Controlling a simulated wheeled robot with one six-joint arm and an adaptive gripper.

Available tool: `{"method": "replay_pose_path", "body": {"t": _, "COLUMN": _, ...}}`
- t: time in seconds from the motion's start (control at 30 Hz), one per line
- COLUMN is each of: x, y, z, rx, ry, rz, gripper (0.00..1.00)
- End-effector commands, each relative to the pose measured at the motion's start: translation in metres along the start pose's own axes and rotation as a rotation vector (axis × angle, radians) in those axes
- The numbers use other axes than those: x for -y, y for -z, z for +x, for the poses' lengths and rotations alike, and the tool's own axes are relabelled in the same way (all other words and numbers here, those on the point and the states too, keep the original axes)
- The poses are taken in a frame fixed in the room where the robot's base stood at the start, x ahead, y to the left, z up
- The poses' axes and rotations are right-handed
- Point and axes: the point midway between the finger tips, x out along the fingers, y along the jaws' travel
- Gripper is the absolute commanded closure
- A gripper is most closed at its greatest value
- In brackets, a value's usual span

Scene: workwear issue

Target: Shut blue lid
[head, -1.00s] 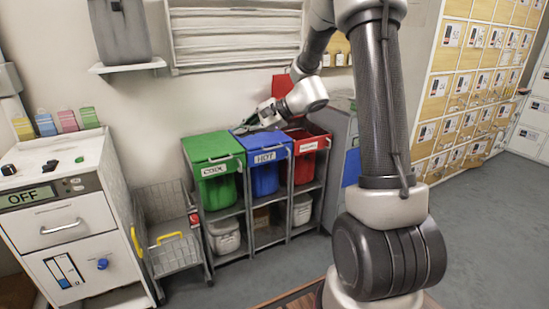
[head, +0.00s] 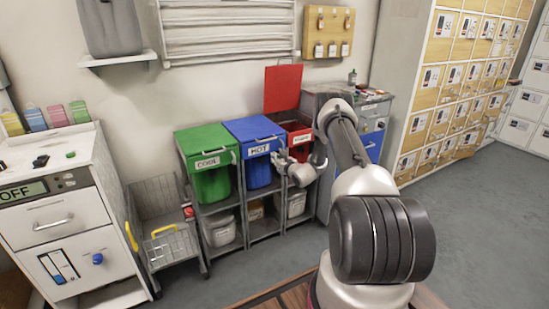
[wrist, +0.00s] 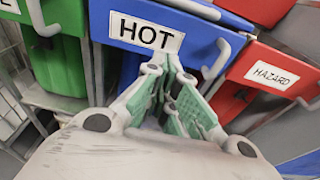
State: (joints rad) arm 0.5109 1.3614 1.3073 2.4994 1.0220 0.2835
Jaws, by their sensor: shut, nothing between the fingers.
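The blue lid (head: 250,129) lies flat over the blue bin (head: 258,175) labelled HOT, the middle of three bins. In the wrist view the blue bin front (wrist: 112,32) with its HOT label fills the upper middle, with a handle (wrist: 215,60) to its right. My gripper (head: 277,158) is in front of the blue bin's upper right, near the red bin. Its fingers (wrist: 172,68) are shut and empty, just below the label. I cannot tell whether the fingertips touch the bin.
The green bin (head: 211,185) labelled COOL has its green lid (head: 203,137) down. The red bin (head: 301,139) labelled HAZARD has its red lid (head: 283,88) standing upright. A wire cart (head: 160,250) stands left of the bin rack. Open floor (head: 450,220) lies to the right.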

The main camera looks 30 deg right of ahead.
Motion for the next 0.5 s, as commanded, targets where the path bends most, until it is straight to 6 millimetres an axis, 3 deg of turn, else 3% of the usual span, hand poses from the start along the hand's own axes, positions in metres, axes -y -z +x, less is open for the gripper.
{"method": "replay_pose_path", "body": {"t": 0.1, "x": -0.002, "y": 0.0, "z": 0.025, "rx": 0.003, "ry": -0.003, "rz": -0.002, "gripper": 1.0}}
{"method": "replay_pose_path", "body": {"t": 0.4, "x": -0.002, "y": 0.0, "z": 0.072, "rx": 0.001, "ry": -0.003, "rz": -0.003, "gripper": 1.0}}
{"method": "replay_pose_path", "body": {"t": 0.5, "x": 0.0, "y": -0.015, "z": 0.067, "rx": 0.001, "ry": -0.002, "rz": -0.002, "gripper": 1.0}}
